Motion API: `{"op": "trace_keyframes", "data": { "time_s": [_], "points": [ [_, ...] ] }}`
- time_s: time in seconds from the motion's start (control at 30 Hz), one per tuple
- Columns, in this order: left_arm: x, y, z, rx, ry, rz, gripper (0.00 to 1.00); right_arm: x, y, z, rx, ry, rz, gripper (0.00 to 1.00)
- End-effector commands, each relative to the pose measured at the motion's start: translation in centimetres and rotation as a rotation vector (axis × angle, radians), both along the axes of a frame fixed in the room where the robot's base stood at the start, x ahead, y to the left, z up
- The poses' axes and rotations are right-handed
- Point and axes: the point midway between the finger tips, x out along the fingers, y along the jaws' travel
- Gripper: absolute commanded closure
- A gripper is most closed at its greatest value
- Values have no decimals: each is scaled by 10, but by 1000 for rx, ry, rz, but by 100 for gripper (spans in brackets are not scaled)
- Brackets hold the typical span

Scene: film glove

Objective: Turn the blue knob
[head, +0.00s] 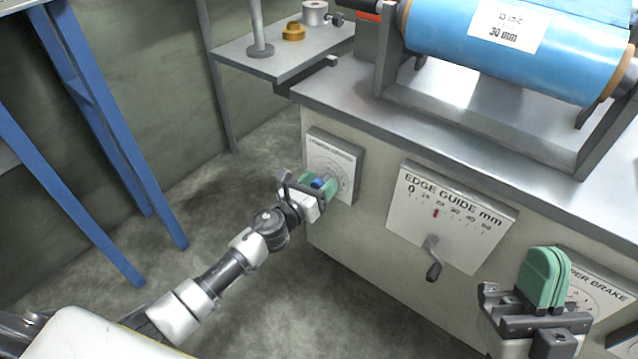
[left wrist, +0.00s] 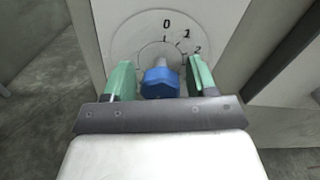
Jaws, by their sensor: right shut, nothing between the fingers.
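The blue knob (left wrist: 160,83) sits on a round dial plate (left wrist: 133,38) marked 0, 1 and 2 in the left wrist view. In the head view the knob (head: 317,183) is a small blue patch, mostly hidden by my gripper. My left gripper (head: 322,186) reaches the dial panel on the left end of the machine front. In the left wrist view its green fingers (left wrist: 160,80) stand on either side of the knob, open, with a gap visible on both sides. My right gripper (head: 545,277) is at the lower right, its green fingers shut together and empty.
The edge guide panel (head: 450,218) with a dark crank handle (head: 433,262) is on the machine front between my grippers. A paper brake panel (head: 598,290) is behind my right gripper. A blue roll (head: 520,45) lies on top. Blue posts (head: 110,120) stand at left.

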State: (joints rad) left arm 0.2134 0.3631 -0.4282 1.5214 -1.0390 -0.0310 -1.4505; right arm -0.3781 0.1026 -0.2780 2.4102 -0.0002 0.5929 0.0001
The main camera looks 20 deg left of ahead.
Motion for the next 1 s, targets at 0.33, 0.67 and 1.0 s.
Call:
{"op": "trace_keyframes", "data": {
  "time_s": [0.33,0.67,1.0],
  "points": [
    [0,0,0,-1,0,0,84,0,0,0,0,1,0,100],
    [0,1,0,-80,29,0,84,3,1,0,-6,21,0,100],
    [0,1,1,-336,121,0,84,19,2,-10,-49,162,-10,100]
  ]
}}
